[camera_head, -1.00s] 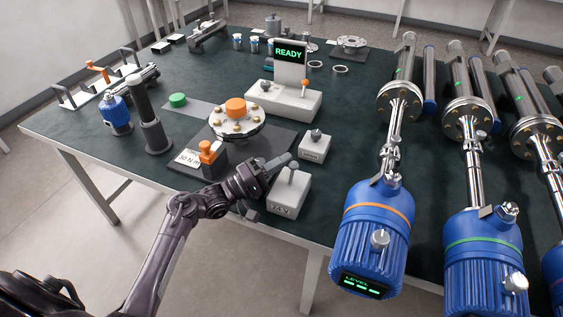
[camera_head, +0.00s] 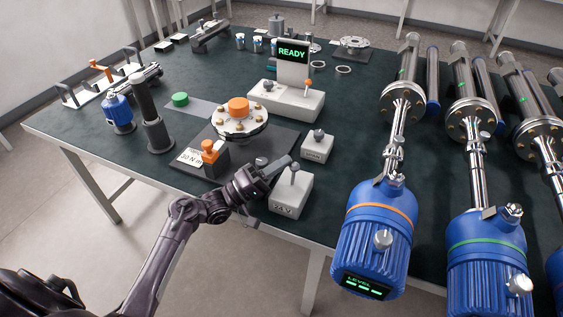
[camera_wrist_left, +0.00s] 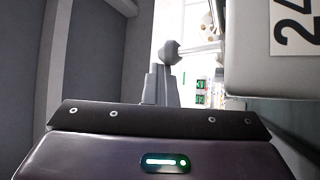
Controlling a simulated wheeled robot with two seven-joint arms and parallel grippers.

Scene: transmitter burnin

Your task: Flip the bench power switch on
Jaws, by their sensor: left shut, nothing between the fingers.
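The bench power switch is a pale box (camera_head: 290,196) marked 24V at the table's front edge, with a short lever (camera_head: 294,176) on top that has a grey knob. My left gripper (camera_head: 284,164) is shut and empty, its tips just left of the knob; I cannot tell if they touch. In the left wrist view the box (camera_wrist_left: 275,80) with its "24" label fills the right side. A dark round knob on a pale rod (camera_wrist_left: 168,52) shows beside the shut fingertips (camera_wrist_left: 160,83). My right gripper is not in view.
A small box with a knob (camera_head: 318,148) stands just behind the switch. An orange-topped torque block (camera_head: 207,158) and a bolted flange (camera_head: 239,122) are to the left. A console (camera_head: 292,55) reads READY. Blue transmitters (camera_head: 372,240) stand close on the right.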

